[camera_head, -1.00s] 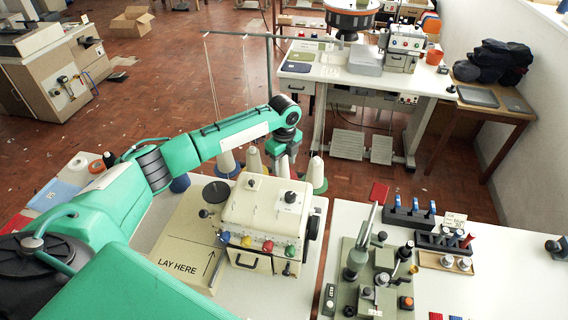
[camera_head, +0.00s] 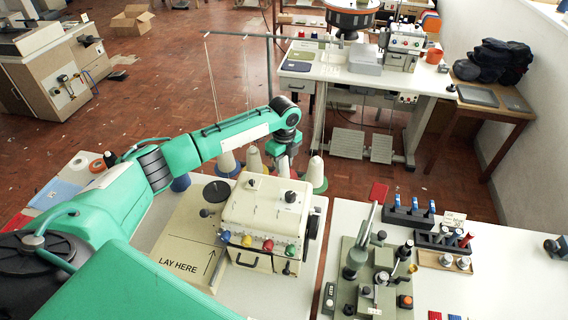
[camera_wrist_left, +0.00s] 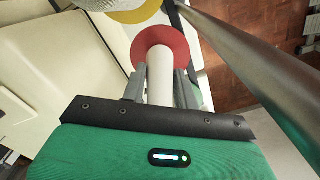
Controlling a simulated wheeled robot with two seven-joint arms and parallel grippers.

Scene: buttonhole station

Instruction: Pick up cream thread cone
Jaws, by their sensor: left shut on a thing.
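My left gripper (camera_head: 284,158) reaches over the far edge of the table, behind the cream machine. In the left wrist view its two fingers (camera_wrist_left: 160,84) are shut on either side of a pale cream thread cone (camera_wrist_left: 159,68). The cone has a round red base (camera_wrist_left: 165,41) beyond the fingertips. In the head view the held cone is mostly hidden by the gripper and the machine. Other thread cones stand in the same row: pale ones to the left (camera_head: 227,160) and (camera_head: 254,160), and one on a green base to the right (camera_head: 316,170). My right gripper is not in view.
The cream machine (camera_head: 262,210) with coloured knobs stands close in front of the cones. A thread stand pole (camera_head: 269,75) rises behind them. In the left wrist view a blurred metal tube (camera_wrist_left: 255,62) passes right of the cone, and a yellow base (camera_wrist_left: 135,13) is near it.

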